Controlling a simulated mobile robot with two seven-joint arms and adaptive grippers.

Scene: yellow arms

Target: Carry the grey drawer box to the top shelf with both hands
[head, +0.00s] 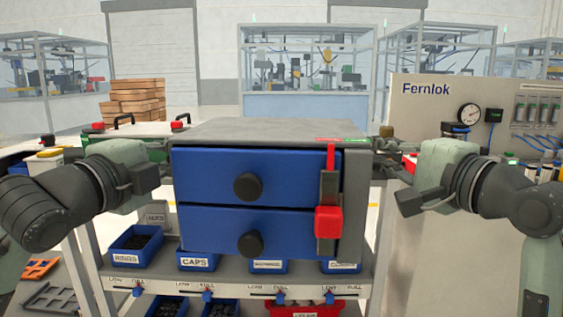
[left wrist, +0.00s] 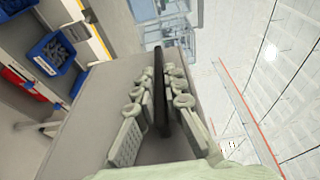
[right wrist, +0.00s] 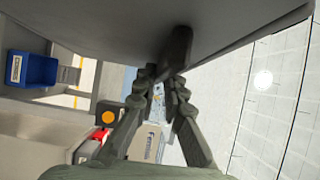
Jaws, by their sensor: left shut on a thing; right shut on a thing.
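The grey drawer box (head: 355,205) is in the middle of the head view, upright and roughly level, with two blue drawers (head: 225,177), both shut, and round black knobs. A red latch (head: 328,222) is on the right of its front. My left gripper (head: 163,158) is at its left side, shut on a dark side handle (left wrist: 161,88), seen in the left wrist view. My right gripper (head: 388,162) is at its right side, shut on the other handle (right wrist: 175,52), seen in the right wrist view. The box hides most of the rack's upper part.
A grey rack shelf (head: 130,275) with labelled blue bins (head: 135,243) shows below the box; a red bin (head: 305,308) is lower. A Fernlok panel (head: 430,110) with a gauge stands close behind my right arm.

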